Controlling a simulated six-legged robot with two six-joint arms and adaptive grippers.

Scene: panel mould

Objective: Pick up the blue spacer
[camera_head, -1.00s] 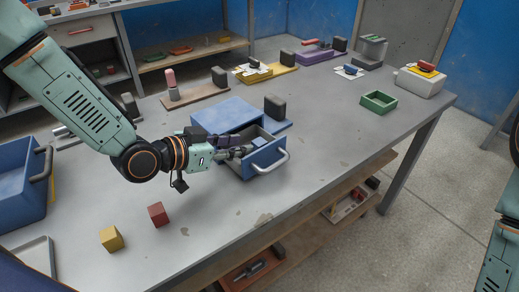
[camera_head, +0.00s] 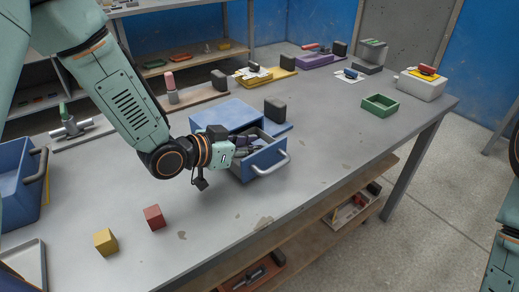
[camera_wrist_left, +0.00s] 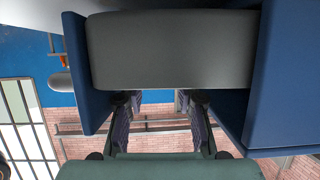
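The blue drawer unit (camera_head: 227,114) stands on the table with its drawer (camera_head: 266,156) pulled out. My left gripper (camera_head: 247,142) reaches over the near side wall of the drawer, pointing down into it. In the left wrist view the gripper's two fingers (camera_wrist_left: 160,112) stand apart, with nothing visible between their visible parts. Their tips are hidden behind the grey drawer wall (camera_wrist_left: 170,50). I cannot make out the blue spacer clearly; the gripper and the drawer walls cover most of the drawer's inside. My right gripper is out of view.
A red cube (camera_head: 154,217) and a yellow cube (camera_head: 105,242) lie at the near left. A blue bin (camera_head: 18,185) stands at the left edge. A dark block (camera_head: 275,110) stands behind the drawer. A green tray (camera_head: 380,105) sits farther right; the table is clear between.

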